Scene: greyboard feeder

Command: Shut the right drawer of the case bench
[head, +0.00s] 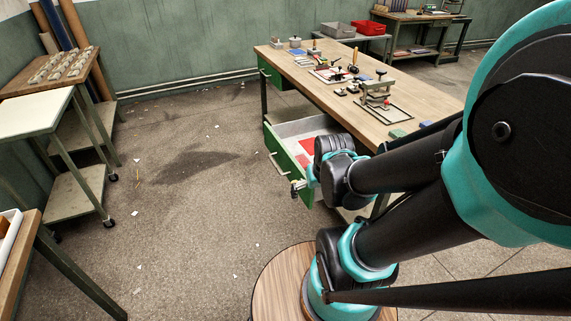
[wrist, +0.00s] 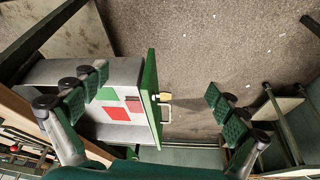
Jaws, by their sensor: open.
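The case bench (head: 345,85) has a wooden top, and its right drawer, the near one, is pulled out. This drawer's green front (head: 285,160) carries a pale bar handle (head: 277,168). In the wrist view the drawer front (wrist: 151,95) and handle (wrist: 166,112) lie between my fingers. Red and green pieces (wrist: 117,112) lie inside the grey drawer. My gripper (wrist: 158,98) is open and empty, one finger above the drawer's inside, the other out past the front. In the head view my gripper (head: 298,187) is by the drawer's near end; contact cannot be told.
The bench's far green drawer (head: 271,73) looks closed. Tools and a small press (head: 376,95) stand on the bench top. A white-topped trolley (head: 35,110) stands at the left. The floor (head: 190,180) between is open, with small scraps.

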